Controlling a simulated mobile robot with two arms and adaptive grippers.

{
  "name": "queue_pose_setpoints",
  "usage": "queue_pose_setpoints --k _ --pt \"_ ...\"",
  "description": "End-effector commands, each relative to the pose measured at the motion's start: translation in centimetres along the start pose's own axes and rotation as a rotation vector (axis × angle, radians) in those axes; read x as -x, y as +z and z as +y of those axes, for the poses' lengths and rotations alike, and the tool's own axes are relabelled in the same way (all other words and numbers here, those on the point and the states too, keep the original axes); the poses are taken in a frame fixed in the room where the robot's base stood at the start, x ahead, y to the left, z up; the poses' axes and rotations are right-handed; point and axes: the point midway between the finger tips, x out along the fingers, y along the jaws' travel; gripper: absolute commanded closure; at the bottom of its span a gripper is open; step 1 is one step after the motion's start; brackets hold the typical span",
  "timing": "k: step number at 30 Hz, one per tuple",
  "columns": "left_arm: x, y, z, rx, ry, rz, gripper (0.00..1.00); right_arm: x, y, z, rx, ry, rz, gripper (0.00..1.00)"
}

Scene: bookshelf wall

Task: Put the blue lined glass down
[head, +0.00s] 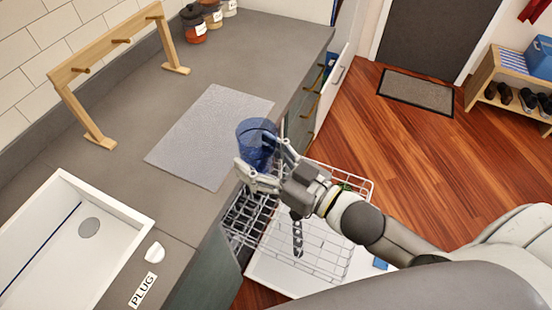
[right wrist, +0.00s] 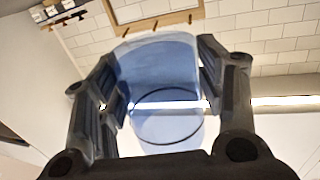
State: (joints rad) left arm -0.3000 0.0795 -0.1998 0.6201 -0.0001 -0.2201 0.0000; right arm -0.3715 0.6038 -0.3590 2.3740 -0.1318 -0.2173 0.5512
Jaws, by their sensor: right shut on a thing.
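The blue lined glass (head: 257,137) is a see-through blue tumbler. My right gripper (head: 263,165) is shut on it from the side, and the arm comes in from the right. In the head view the glass appears near the front edge of the grey counter, beside a light grey mat (head: 205,140); its height above the counter is hard to tell. In the right wrist view the glass (right wrist: 160,85) sits between both fingers. My left gripper is not in view.
A white sink (head: 40,262) lies at lower left. An open dishwasher rack (head: 325,240) is below the counter edge. The mat is bare.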

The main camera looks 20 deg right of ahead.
Motion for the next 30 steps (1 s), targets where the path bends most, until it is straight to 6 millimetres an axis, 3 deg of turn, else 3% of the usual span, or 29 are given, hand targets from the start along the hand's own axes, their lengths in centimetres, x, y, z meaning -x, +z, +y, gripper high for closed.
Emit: queue_pose_setpoints --k 9,30 --pt "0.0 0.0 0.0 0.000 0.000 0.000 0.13 -2.7 -1.0 -1.7 0.005 -0.179 -0.002 0.60" --pt "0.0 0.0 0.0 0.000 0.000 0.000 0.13 -6.5 -2.1 -4.2 0.005 -0.446 -0.014 0.60"
